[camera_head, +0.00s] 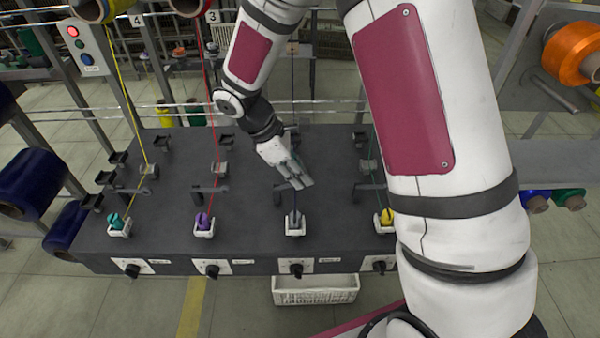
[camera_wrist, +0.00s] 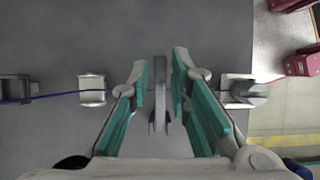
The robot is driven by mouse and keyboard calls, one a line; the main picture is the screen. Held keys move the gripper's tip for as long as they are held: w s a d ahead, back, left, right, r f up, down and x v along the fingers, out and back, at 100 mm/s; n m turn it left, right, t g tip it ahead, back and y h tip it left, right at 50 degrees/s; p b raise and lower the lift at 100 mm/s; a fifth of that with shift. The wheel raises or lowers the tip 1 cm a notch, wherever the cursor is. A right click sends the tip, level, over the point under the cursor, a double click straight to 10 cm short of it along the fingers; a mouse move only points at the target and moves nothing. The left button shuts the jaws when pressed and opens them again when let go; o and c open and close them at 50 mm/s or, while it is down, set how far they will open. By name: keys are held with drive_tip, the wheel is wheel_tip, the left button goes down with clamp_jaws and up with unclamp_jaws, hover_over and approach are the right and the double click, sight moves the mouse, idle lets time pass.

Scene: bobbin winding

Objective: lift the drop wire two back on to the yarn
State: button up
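Drop wire two shows in the wrist view as a narrow grey bar (camera_wrist: 159,110) between my fingers. In the head view my gripper (camera_head: 298,183) is low over the third station from the left, largely hiding the drop wire.
Neighbouring stations carry a red yarn (camera_head: 209,105) with a purple bobbin (camera_head: 203,221) and a yellow bobbin (camera_head: 386,217). Knobs line the front edge of the dark bench (camera_head: 165,235). A white crate (camera_head: 315,291) is below. Bare bench top lies between stations.

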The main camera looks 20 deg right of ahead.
sight(277, 188)
drive_tip(key=shift+r, duration=0.1)
drive_tip(key=v, duration=1.2)
idle(0.4)
drive_tip(key=s+d+r+m+t+y, duration=0.25)
drive_tip(key=s+d+r+m, duration=0.4)
drive_tip(key=s+r, duration=0.35)
drive_tip(key=s+r+m+t+y, duration=0.1)
drive_tip(key=s+m+t, duration=0.1)
drive_tip(key=s+m, duration=0.2)
drive_tip(key=s+d+r+m+t+y, duration=0.1)
drive_tip(key=s+m, duration=0.3)
drive_tip(key=s, duration=0.4)
drive_tip(key=shift+s+r+t+y, duration=0.25)
drive_tip(key=shift+t+y, duration=0.2)
drive_tip(key=shift+t, duration=0.3)
drive_tip(key=shift+w+r, duration=0.1)
idle(0.4)
